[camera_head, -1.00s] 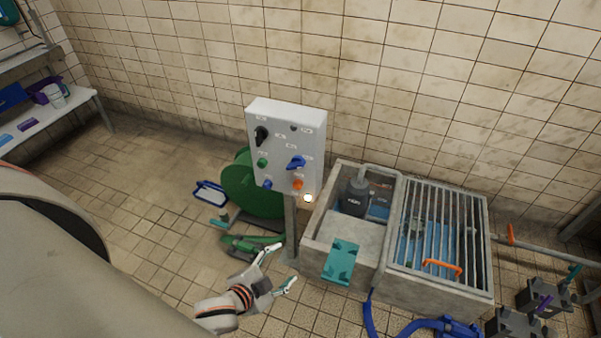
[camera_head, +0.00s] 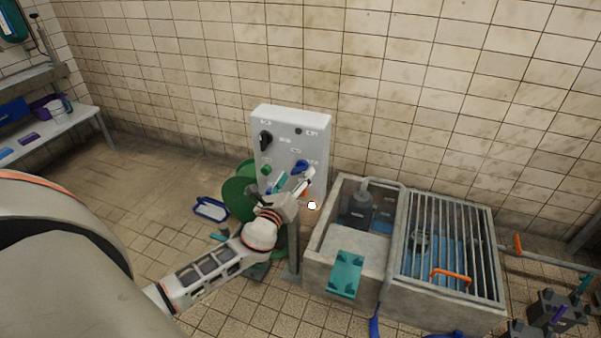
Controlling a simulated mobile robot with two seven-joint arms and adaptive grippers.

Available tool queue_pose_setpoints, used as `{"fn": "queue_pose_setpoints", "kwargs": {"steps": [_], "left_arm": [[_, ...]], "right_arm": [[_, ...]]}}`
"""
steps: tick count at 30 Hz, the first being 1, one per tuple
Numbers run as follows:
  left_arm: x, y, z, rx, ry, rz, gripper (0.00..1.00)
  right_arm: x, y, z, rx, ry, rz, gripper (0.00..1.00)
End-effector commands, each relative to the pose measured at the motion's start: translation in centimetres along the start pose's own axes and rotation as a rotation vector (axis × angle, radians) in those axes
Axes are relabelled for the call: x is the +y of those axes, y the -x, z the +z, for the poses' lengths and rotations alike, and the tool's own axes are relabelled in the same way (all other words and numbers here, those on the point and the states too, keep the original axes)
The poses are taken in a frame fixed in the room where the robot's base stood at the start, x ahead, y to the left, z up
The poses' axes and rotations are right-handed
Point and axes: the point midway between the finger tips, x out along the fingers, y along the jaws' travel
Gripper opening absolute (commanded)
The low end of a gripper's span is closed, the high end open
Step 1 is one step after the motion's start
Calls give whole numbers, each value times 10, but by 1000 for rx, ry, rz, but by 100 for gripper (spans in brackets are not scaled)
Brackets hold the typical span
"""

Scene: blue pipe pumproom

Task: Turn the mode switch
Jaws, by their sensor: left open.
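A white control box (camera_head: 292,146) stands on a post in the middle of the view. It carries a black rotary knob (camera_head: 265,141) at its upper left and a blue rotary switch (camera_head: 300,167) at its lower right. A green button (camera_head: 266,170) sits below the black knob. My left gripper (camera_head: 291,182) is in front of the lower part of the box, its open fingers pointing up near the blue switch. I cannot tell whether a finger touches the switch. The gripper hides the lowest buttons. My right gripper is not in view.
A concrete basin (camera_head: 345,262) with a metal grating (camera_head: 451,240) and an orange handle stands right of the post. A green hose reel (camera_head: 238,190) is behind my left arm. A shelf (camera_head: 55,127) runs along the left wall. The tiled floor at left is mostly clear.

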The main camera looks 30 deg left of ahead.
Motion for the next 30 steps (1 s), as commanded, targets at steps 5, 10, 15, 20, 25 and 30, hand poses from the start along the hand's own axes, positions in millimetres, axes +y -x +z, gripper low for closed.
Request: {"fn": "queue_pose_setpoints", "kwargs": {"steps": [5, 10, 15, 20, 25, 30], "left_arm": [[1, -22, -2, 2, 1, 1, 61], [0, -30, -2, 3, 2, 0, 61], [0, -31, -1, 3, 3, 0, 61], [0, -30, -1, 2, 3, 0, 40], [0, -30, -1, 2, 3, 1, 22], [1, -30, -2, 2, 13, 1, 22]], "right_arm": [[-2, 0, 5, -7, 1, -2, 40], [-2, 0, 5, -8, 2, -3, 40], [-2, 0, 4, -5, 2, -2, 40], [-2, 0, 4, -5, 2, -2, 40], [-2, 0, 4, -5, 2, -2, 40], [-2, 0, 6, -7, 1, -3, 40]]}}
